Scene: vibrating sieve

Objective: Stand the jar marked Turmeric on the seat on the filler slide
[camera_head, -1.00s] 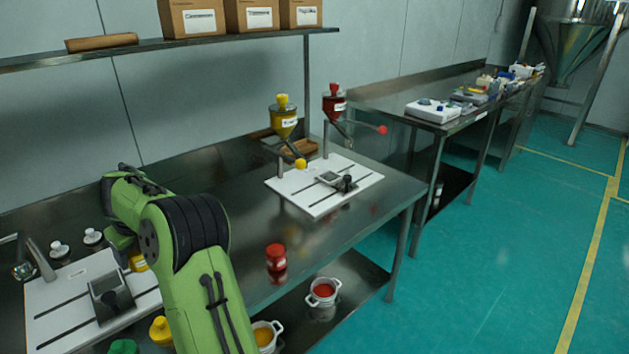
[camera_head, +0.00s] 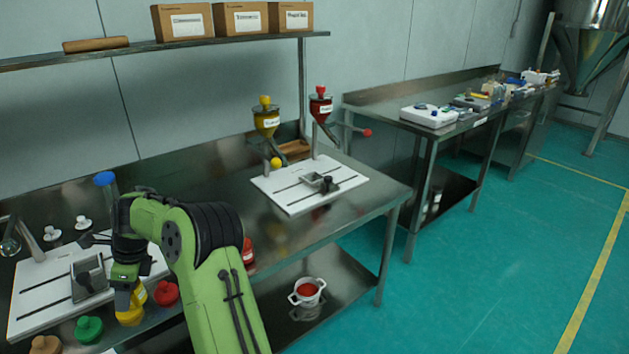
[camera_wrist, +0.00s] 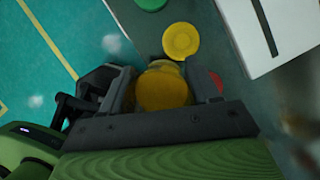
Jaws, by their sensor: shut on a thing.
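A yellow jar (camera_head: 140,293) stands low over the left table by the front edge of the left white board. My gripper (camera_wrist: 162,92) is shut on it. The wrist view shows its round yellow top (camera_wrist: 162,88) between the fingers; I cannot read its label. A yellow lid (camera_head: 130,316) lies just in front of the jar, and shows in the wrist view (camera_wrist: 181,41). The filler board (camera_head: 290,200) is white with two dark slots and lies under a yellow hopper (camera_head: 266,120) and a red hopper (camera_head: 320,108). A grey seat with a black knob (camera_head: 322,183) sits on it, apparently empty.
Red (camera_head: 165,293), green (camera_head: 88,329) and brown lids (camera_head: 46,345) lie along the front edge. The left board (camera_head: 30,290) carries a grey block (camera_head: 88,275). A red jar (camera_head: 248,250) is partly hidden by my arm. The table before the filler board is clear.

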